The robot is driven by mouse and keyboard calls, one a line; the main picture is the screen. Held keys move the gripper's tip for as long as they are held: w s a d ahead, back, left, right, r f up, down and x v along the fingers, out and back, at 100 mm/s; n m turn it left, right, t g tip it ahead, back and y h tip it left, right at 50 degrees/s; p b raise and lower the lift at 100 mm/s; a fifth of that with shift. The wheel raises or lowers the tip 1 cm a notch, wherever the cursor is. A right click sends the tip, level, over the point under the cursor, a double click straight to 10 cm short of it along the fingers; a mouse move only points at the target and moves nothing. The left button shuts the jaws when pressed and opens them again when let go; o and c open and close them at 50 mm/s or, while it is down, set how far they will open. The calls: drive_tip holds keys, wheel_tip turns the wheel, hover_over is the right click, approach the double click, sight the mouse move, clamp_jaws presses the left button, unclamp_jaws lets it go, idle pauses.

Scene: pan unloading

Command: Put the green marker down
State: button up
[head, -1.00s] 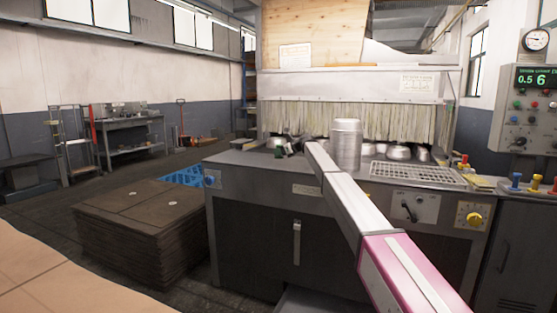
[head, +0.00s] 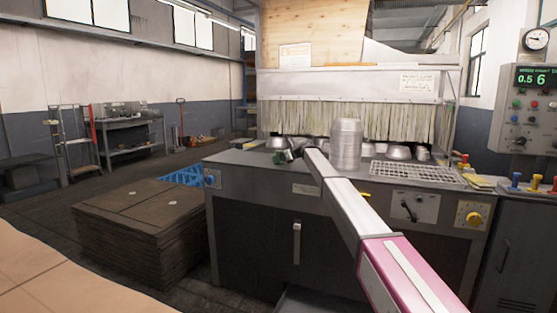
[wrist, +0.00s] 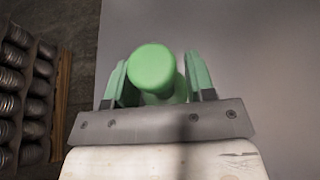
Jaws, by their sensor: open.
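The green marker (wrist: 153,68) stands between the fingers of my gripper (wrist: 158,80) in the wrist view, its round end toward the camera. The fingers are apart, with a visible gap on the right side; the left finger is very near the marker and I cannot tell if it touches. Below lies a plain grey surface. In the head view, my gripper (head: 284,156) is low over the left part of the grey machine table (head: 235,158), and the marker is too small to make out there.
Stacked metal pans (head: 346,145) stand just right of my arm, with several low pans (head: 398,152) behind. A wire grid (head: 415,174) lies at the right. A strip curtain (head: 350,120) hangs at the back. The wrist view shows the table's edge and a rack of round metal pieces (wrist: 12,78) at left.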

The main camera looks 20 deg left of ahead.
drive_tip(key=shift+r, duration=0.15)
drive_tip(key=v, duration=0.7)
drive_tip(key=shift+d, duration=0.25)
idle(1.0)
